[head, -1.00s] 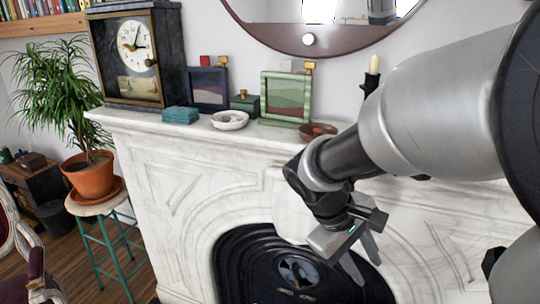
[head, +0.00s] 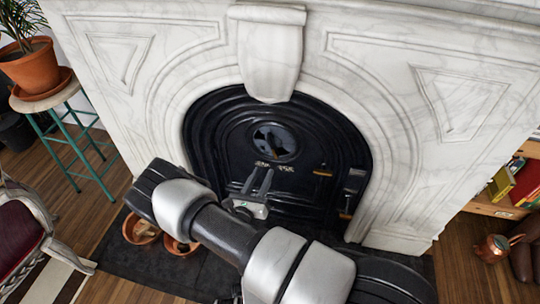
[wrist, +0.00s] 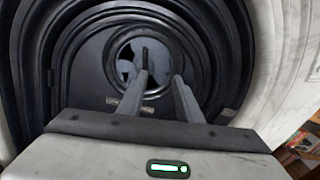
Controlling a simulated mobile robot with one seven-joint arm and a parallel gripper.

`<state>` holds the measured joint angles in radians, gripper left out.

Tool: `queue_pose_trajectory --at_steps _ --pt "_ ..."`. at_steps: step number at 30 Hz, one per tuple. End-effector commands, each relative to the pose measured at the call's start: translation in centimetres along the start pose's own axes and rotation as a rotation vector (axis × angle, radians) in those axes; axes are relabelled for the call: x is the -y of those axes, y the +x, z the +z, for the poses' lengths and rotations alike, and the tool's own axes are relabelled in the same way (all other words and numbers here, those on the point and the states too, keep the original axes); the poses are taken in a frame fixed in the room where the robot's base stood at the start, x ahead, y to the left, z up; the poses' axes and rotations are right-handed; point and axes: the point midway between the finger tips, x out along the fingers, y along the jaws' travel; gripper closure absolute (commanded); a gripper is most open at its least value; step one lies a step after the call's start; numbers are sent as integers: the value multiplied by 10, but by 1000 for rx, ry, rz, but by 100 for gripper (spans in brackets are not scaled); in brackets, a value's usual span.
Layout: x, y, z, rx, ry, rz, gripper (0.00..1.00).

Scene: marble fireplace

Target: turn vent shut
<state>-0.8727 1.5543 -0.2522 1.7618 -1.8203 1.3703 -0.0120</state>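The round vent (head: 275,142) sits in the upper part of the black fireplace door (head: 310,205), above raised lettering. It is a dark disc with bluish-grey patches, which look like openings. In the wrist view the vent (wrist: 128,72) is straight ahead, with a short dark upright bar (wrist: 145,52) near its middle. My gripper (head: 258,174) is in front of the door, below the vent in the head view. In the wrist view its two fingers (wrist: 160,82) are apart with nothing between them. The left fingertip overlaps the vent's lower part; I cannot tell whether it touches.
White marble surround (head: 390,110) arches around the door. A brass handle (head: 322,172) and a side latch (head: 355,180) stick out at the door's right. Terracotta dishes (head: 140,230) are on the dark hearth. A plant stool (head: 72,98) and chair (head: 20,238) stand left, a copper pot (head: 492,247) right.

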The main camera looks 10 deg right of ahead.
Motion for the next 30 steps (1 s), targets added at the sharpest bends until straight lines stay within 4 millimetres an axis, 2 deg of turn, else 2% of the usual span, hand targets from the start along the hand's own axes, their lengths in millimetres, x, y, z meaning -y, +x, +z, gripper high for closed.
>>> queue_pose_trajectory --at_steps 1,3,7,10,24,30 --pt "-7 -5 -18 10 -34 44 68" --pt "-14 -10 -29 20 -61 86 68" --pt "-19 -7 -35 27 -77 112 68" --pt "-20 4 -35 26 -75 110 68" --pt "-29 103 -34 26 -72 105 68" --pt "-33 139 -33 25 -73 106 68"
